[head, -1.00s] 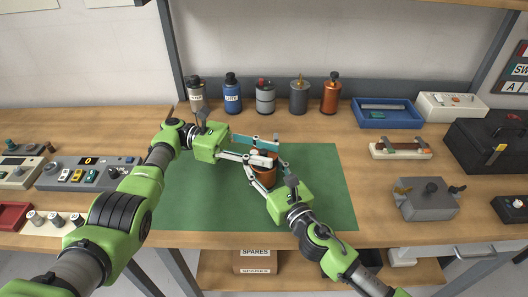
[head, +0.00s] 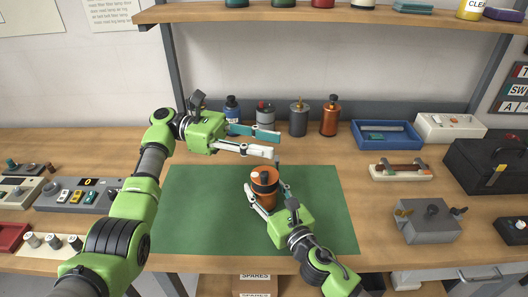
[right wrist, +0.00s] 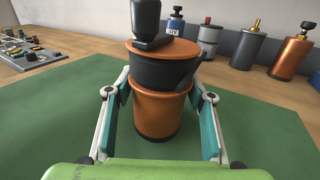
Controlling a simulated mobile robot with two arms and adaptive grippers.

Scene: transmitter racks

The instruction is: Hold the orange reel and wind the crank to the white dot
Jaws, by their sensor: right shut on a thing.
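The orange reel (head: 263,199) stands upright on the green mat (head: 200,215), with a dark band around its upper part. In the right wrist view the reel (right wrist: 162,110) has a black crank knob (right wrist: 146,17) on top, cut off by the upper edge. My right gripper (right wrist: 160,92) is shut on the reel, one finger on each side. My left gripper (head: 276,145) is open and empty, above and behind the reel, its fingers pointing right and apart from it.
Several canisters, among them a copper one (head: 330,116), stand along the back. A blue tray (head: 387,134) and a grey box with wing knobs (head: 428,221) are on the right. A switch panel (head: 80,196) is on the left. The mat's left half is clear.

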